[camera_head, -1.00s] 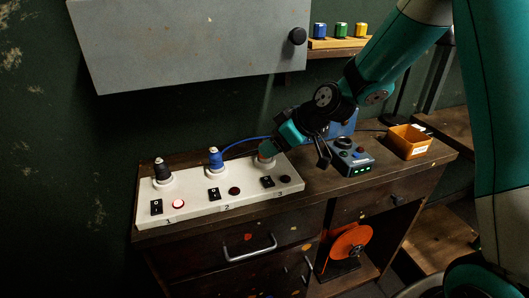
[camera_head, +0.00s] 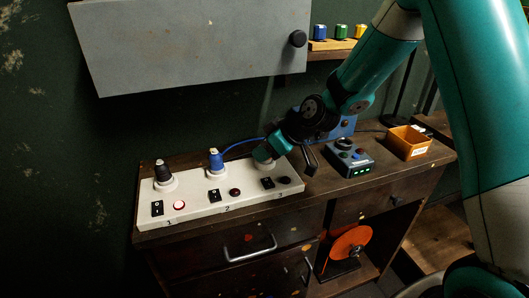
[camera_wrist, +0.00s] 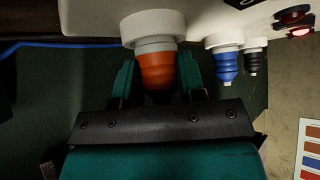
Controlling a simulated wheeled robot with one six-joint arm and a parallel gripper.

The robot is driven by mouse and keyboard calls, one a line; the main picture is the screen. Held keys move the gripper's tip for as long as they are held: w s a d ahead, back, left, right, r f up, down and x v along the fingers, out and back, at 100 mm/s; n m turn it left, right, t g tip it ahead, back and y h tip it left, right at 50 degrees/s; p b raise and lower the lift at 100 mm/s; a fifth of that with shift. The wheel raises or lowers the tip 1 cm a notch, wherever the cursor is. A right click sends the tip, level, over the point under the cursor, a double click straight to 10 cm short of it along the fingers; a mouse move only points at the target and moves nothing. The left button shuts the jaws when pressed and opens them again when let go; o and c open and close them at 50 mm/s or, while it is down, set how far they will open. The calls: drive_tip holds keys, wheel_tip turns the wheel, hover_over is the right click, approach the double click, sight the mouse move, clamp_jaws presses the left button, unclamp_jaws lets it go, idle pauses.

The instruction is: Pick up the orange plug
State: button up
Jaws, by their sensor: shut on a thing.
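The orange plug (camera_wrist: 156,68) sits in its white socket, the third place on the white panel (camera_head: 248,211); it shows in the wrist view. My gripper (camera_wrist: 156,82) has a teal finger on each side of the plug and is shut on it. In the head view my gripper (camera_head: 264,155) is at the right end of the panel and hides most of the plug. A black plug (camera_head: 162,171) and a blue plug (camera_head: 216,161) stand in the first and second sockets.
A grey control box (camera_head: 348,158) and an orange bin (camera_head: 408,142) stand right of the panel on the wooden bench. A grey cabinet (camera_head: 190,45) hangs above. A shelf (camera_head: 338,44) holds three small coloured blocks.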

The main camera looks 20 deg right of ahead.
drive_tip(key=shift+r, duration=0.15)
wheel_tip(320, 180, up, 4)
drive_tip(key=shift+f, duration=0.25)
drive_tip(key=s+d+b, duration=0.1)
drive_tip(key=s+d, duration=0.7)
drive_tip(key=s+d+r+b, duration=0.1)
drive_tip(key=s+d, duration=0.3)
drive_tip(key=shift+s+d+b, duration=0.35)
drive_tip(key=shift+f, duration=0.15)
